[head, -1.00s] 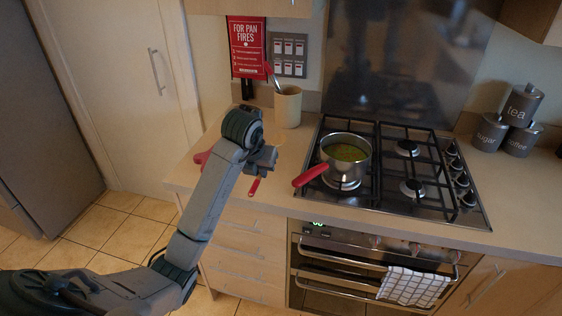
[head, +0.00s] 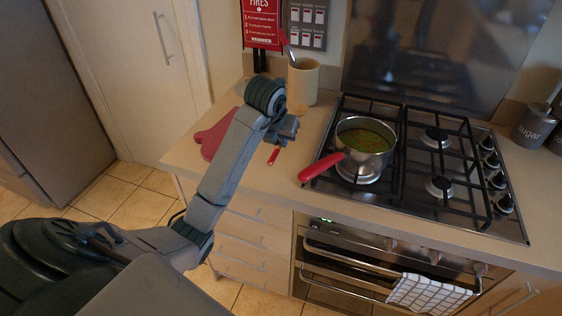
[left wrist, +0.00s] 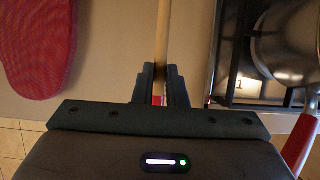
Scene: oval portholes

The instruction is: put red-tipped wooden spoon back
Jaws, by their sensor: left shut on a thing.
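My left gripper (head: 288,130) is over the counter, left of the hob. In the left wrist view its two fingers (left wrist: 161,88) are shut on the thin wooden handle of the spoon (left wrist: 162,35). The spoon's red tip (left wrist: 158,101) shows between the fingers, and in the head view the red tip (head: 273,156) sticks out below the gripper. The spoon's far end is out of the wrist view, and the arm hides most of it in the head view. I cannot tell how high it is. A cream utensil crock (head: 304,84) stands behind the gripper, holding a red-handled utensil (head: 288,47). My right gripper is not in view.
A saucepan of green soup (head: 366,146) sits on the hob (head: 437,163), its red handle (head: 321,168) pointing left toward the gripper. A flat red item (head: 213,138) lies on the counter (head: 185,155) left of the gripper. Canisters (head: 534,125) stand at far right.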

